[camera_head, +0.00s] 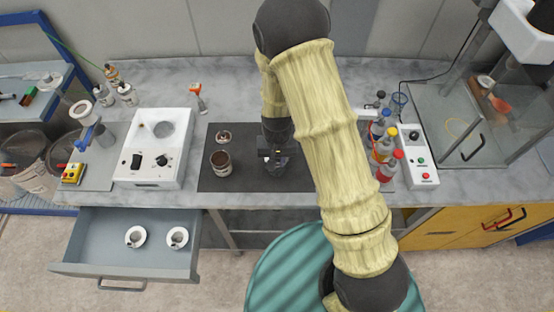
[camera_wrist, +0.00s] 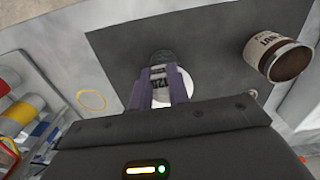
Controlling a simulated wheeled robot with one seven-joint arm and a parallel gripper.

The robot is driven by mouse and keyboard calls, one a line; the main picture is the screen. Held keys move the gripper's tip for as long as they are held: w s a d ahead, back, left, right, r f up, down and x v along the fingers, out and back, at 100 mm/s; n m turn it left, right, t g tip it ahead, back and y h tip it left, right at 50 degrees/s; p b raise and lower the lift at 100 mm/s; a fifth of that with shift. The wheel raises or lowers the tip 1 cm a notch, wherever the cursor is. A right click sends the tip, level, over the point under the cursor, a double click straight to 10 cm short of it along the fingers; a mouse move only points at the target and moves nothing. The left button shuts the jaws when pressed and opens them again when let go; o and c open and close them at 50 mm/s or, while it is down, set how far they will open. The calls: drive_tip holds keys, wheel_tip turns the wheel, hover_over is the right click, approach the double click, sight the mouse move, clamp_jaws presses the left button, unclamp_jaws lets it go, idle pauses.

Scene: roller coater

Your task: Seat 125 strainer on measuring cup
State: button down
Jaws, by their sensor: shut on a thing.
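My gripper (camera_wrist: 163,78) is shut on a small labelled piece (camera_wrist: 160,84), which I take to be the 125 strainer; its label seems to read 125. A white round shape (camera_wrist: 187,84) shows behind the fingers; I cannot tell if it is part of the strainer or another thing. In the head view my gripper (camera_head: 276,157) is low over the dark mat, right of the brown paint can. My arm and gripper hide most of what is beneath. I cannot make out the measuring cup clearly, nor whether the strainer touches it.
The open brown can (camera_head: 220,163) and its lid (camera_head: 223,137) are on the dark mat (camera_head: 240,182). An open drawer (camera_head: 103,260) holds two white cup-like pieces. A white scale-like device (camera_head: 154,150) stands left; bottles (camera_head: 385,148) and a button box (camera_head: 416,158) stand right.

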drive_tip(key=shift+s+d+f+b, duration=0.15)
drive_tip(key=shift+s+f+b, duration=0.25)
drive_tip(key=shift+f, duration=0.3)
drive_tip(key=shift+r, duration=0.1)
drive_tip(key=c, duration=1.4)
unclamp_jaws()
drive_tip(key=shift+o, duration=0.3)
drive_tip(key=shift+w+r+p, duration=0.15)
drive_tip(key=shift+r+p, duration=0.45)
drive_tip(key=shift+p, duration=0.15)
drive_tip(key=shift+o, duration=0.4)
wheel_tip(320, 180, up, 6)
drive_tip(key=p, duration=0.4)
drive_tip(key=shift+w+r+p, duration=0.15)
drive_tip(key=shift+r+p, duration=0.05)
drive_tip(key=shift+p, duration=0.15)
drive_tip(key=shift+r+p, duration=0.45)
drive_tip(key=shift+r, duration=0.3)
